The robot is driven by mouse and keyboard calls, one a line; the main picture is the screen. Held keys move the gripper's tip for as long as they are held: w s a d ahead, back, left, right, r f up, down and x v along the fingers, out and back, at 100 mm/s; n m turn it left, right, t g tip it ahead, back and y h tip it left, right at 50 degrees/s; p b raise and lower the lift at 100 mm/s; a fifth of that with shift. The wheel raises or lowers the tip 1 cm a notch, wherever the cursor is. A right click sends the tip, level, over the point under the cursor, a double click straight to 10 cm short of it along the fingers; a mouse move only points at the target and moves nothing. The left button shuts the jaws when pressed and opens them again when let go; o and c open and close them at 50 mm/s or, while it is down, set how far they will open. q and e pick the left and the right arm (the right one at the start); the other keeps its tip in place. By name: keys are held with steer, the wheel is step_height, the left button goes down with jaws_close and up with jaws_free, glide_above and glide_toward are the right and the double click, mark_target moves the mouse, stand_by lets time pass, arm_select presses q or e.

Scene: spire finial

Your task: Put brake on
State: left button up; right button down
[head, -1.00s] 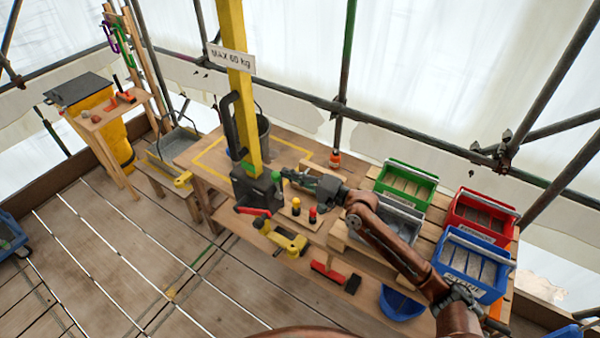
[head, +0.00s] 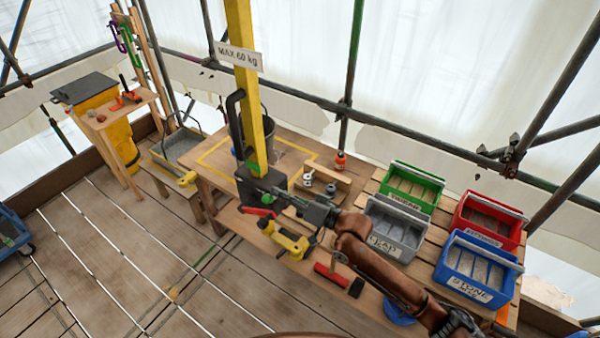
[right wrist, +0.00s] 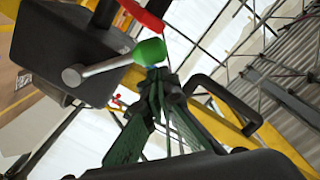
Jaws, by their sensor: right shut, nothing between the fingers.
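The black winch box (head: 250,184) sits at the foot of the yellow post (head: 254,120); the box also shows in the right wrist view (right wrist: 60,40). There a metal lever (right wrist: 105,66) with a green knob (right wrist: 149,52) sticks out of it, and a red handle (right wrist: 143,14) lies above. My right gripper (head: 280,196) is shut and empty in front of the box. In the right wrist view its green fingertips (right wrist: 160,78) lie right below the knob; I cannot tell whether they touch. My left gripper is out of view.
A yellow tool (head: 288,240) and a red-and-black brush (head: 338,278) lie on the lower shelf. Green (head: 412,183), grey (head: 395,228), red (head: 488,218) and blue (head: 477,268) bins stand at the right.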

steer(key=shift+s+a+f+n, duration=0.1)
steer(key=shift+s+f+n, duration=0.1)
steer(key=shift+f+n, duration=0.1)
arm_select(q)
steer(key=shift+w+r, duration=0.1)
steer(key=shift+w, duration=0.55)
arm_select(e)
steer(key=shift+f, duration=0.1)
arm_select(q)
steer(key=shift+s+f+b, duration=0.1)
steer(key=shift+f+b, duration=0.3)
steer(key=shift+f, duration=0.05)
arm_select(e)
steer(key=s+d+r, duration=0.2)
steer(key=d, duration=0.3)
steer(key=s+d+r, duration=0.1)
steer(key=d+r, duration=0.1)
steer(key=d, duration=0.3)
steer(key=shift+s+d, duration=0.35)
steer(key=shift+f, duration=0.1)
